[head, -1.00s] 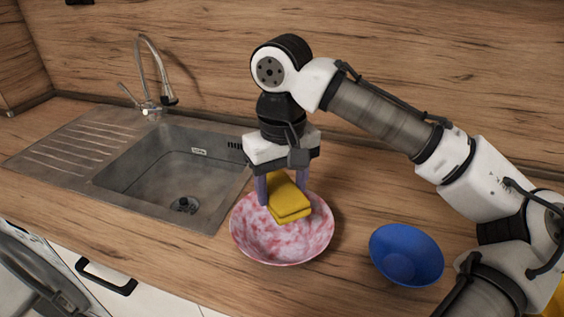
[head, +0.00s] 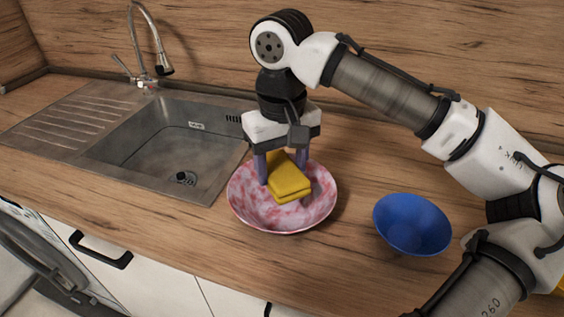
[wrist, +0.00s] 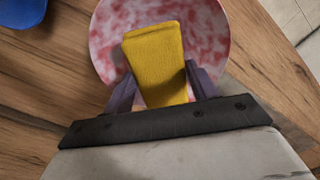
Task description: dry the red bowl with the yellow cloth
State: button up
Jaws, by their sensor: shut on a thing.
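A bowl mottled red and white (head: 250,208) stands upright on the wooden counter, right of the sink; it also shows in the wrist view (wrist: 211,38). A folded yellow cloth (head: 290,185) is between the fingers of my gripper (head: 281,170), in or just over the bowl. Whether the cloth touches the bowl's inside I cannot tell. In the wrist view the cloth (wrist: 155,62) is pinched between both purple fingers, in front of the bowl, and hides part of it.
A plain blue bowl (head: 412,225) stands on the counter to the right, close to my arm. A steel sink (head: 150,160) with a tap (head: 150,50) is at left. The counter's front edge runs just before the mottled bowl. A wooden splashback (head: 210,40) closes the back.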

jog(key=shift+f, duration=0.1)
jog(key=shift+f+b, duration=1.35)
jog(key=shift+f, duration=1.3)
jog(key=shift+s+a+r+p, duration=0.1)
jog(key=shift+s+a+p, duration=0.15)
jog(key=shift+a+p, duration=0.2)
jog(key=shift+w+d+r+p, duration=0.1)
jog(key=shift+w+d+p, duration=0.3)
jog(key=shift+d, duration=0.5)
jog(key=shift+a, duration=0.15)
